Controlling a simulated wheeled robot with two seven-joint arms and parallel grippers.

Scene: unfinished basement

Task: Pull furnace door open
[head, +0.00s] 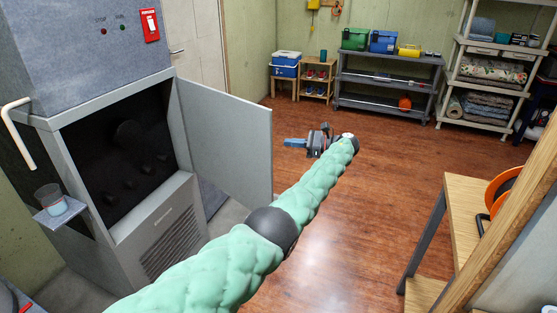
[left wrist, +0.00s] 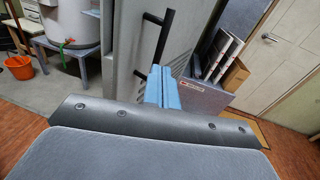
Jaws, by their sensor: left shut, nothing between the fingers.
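The furnace (head: 150,225) stands at the left in the head view, with a dark open front. Its grey door (head: 228,135) is swung out to the right, and its inner face shows. In the left wrist view a grey panel (left wrist: 125,75), which looks like the door's outer face, carries a black bar handle (left wrist: 162,38). My left gripper (head: 294,142) is to the right of the door, apart from it in the head view. Its blue fingers (left wrist: 163,92) are shut and empty, and appear below the handle in the wrist view. My right gripper is not in view.
A glass (head: 49,197) sits on a small ledge at the furnace's left. A wooden table (head: 462,215) stands at the right. Shelves (head: 387,82) line the back wall. The wooden floor between is clear.

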